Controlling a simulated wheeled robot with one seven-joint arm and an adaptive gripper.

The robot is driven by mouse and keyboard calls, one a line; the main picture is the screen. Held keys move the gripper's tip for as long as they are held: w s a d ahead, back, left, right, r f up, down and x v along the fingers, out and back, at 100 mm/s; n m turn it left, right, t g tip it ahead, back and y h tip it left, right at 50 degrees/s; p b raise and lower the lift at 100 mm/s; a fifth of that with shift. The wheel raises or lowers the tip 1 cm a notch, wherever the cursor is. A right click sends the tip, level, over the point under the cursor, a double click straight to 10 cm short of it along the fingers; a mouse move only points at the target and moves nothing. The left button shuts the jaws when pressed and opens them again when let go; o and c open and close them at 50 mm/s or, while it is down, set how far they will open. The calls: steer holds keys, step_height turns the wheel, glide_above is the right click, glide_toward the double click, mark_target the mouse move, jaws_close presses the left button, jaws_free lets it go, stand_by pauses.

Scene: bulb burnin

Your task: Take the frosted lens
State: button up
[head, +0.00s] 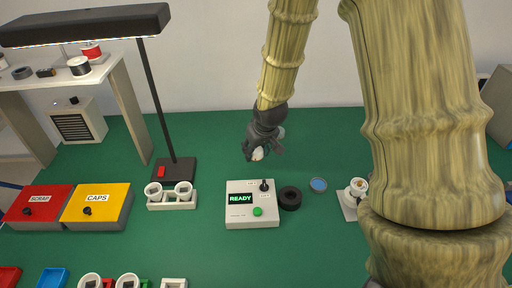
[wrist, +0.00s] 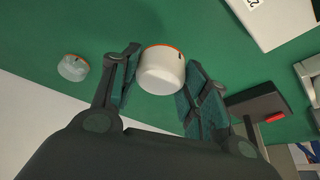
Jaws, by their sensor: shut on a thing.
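My gripper (head: 262,146) is over the back middle of the green table in the head view, pointing down. In the wrist view my gripper (wrist: 160,85) has its two fingers on either side of a white, cloudy-looking cup with an orange rim, the frosted lens (wrist: 161,70). Part of this lens (head: 258,154) shows pale below the fingers in the head view. I cannot tell whether it touches the table. A second, clearer greyish lens (wrist: 73,67) with an orange rim stands apart, left of the fingers in the wrist view; in the head view it is mostly hidden behind my gripper.
In front of my gripper are a white READY box (head: 251,204), a black ring (head: 290,198) and a blue disc (head: 318,185). A lamp (head: 174,171) stands left, near a holder (head: 172,206) with white cups. Red SCRAP (head: 38,205) and yellow CAPS (head: 97,205) boxes are farther left.

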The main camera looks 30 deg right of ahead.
mark_target(256, 150)
steer(key=shift+r+p, duration=1.6)
steer(key=shift+r, duration=0.35)
